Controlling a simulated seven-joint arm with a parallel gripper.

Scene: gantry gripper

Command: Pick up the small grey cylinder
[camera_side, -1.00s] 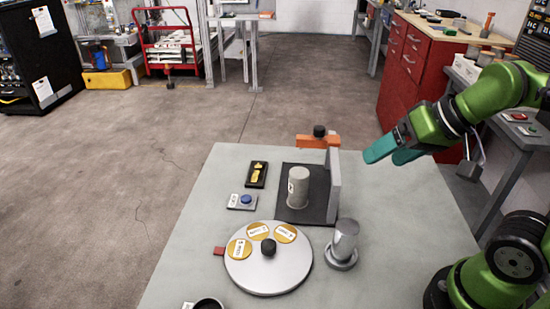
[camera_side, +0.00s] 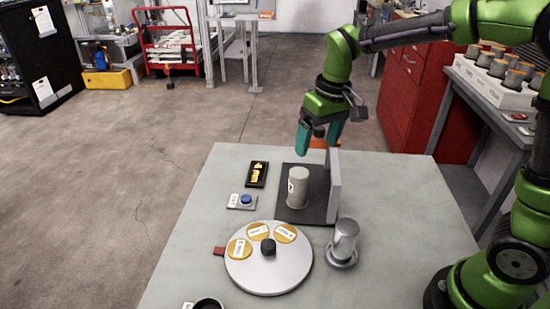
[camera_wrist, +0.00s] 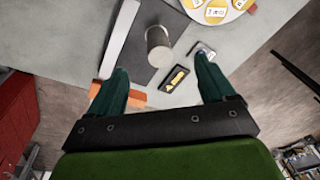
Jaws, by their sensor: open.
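A small light-grey cylinder (camera_side: 298,188) stands upright on a dark mat (camera_side: 316,214) beside a grey upright plate. It also shows in the wrist view (camera_wrist: 158,48), between and beyond my fingertips. My gripper (camera_side: 318,145) has teal fingers and points down, above and behind the cylinder as seen from the side. The fingers are spread apart with nothing between them, and they do not touch the cylinder. In the side view they partly hide the orange clamp piece with the black knob.
The grey plate (camera_side: 334,188) stands close to the cylinder's right. A shiny metal cylinder (camera_side: 345,238) on a flange, a round turntable (camera_side: 268,276), a blue-button box (camera_side: 243,201) and a black tray (camera_side: 250,181) with yellow parts stand nearby.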

